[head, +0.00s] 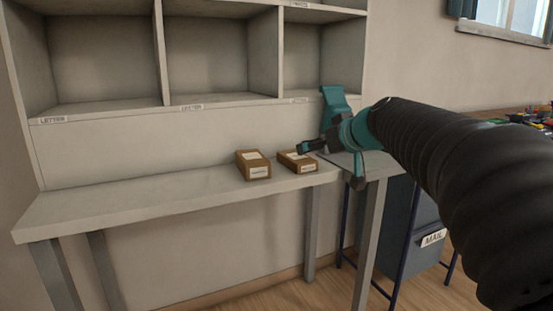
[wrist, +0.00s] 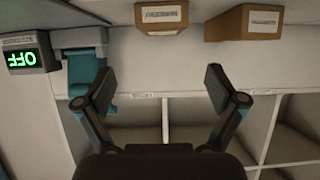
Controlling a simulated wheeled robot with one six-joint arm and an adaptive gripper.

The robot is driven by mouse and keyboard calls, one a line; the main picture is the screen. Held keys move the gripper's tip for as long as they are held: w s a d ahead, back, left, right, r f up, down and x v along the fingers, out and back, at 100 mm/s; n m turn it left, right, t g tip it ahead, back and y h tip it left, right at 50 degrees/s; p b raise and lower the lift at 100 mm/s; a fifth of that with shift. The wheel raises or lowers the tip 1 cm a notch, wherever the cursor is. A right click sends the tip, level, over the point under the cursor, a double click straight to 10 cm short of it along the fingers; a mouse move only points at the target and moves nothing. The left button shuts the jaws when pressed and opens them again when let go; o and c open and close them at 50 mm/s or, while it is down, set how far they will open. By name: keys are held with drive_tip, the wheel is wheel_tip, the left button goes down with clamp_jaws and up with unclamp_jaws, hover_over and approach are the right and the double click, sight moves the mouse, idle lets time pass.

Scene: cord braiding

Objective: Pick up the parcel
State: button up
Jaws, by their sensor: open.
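Two brown parcels with white labels lie side by side on the grey shelf table in the head view: a left parcel (head: 253,165) and a right parcel (head: 297,161). In the wrist view, which looks upside down, they show at the top edge, one near the middle (wrist: 162,17) and one to its right (wrist: 244,22). My gripper (wrist: 159,82) is open, with nothing between its fingers. In the head view my gripper (head: 331,166) is just right of the right parcel, one finger close to it; whether they touch is unclear.
A teal device (head: 335,103) stands behind my gripper at the table's right end. A display reading OFF (wrist: 30,55) shows in the wrist view. Labelled cubbyholes (head: 105,60) rise behind. A MAIL bin (head: 412,235) stands at right. The table's left part (head: 120,204) is clear.

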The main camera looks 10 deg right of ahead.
sight(297, 157)
drive_tip(key=x, duration=0.6)
drive_tip(key=shift+w+a+f, duration=0.15)
drive_tip(key=shift+w+f, duration=0.1)
drive_tip(key=shift+f+p+x, duration=0.25)
drive_tip(key=shift+p+x, duration=0.3)
drive_tip(key=shift+x, duration=2.1)
drive_tip(key=shift+s+a, duration=0.1)
drive_tip(key=shift+s, duration=0.15)
drive_tip(key=c, duration=1.2)
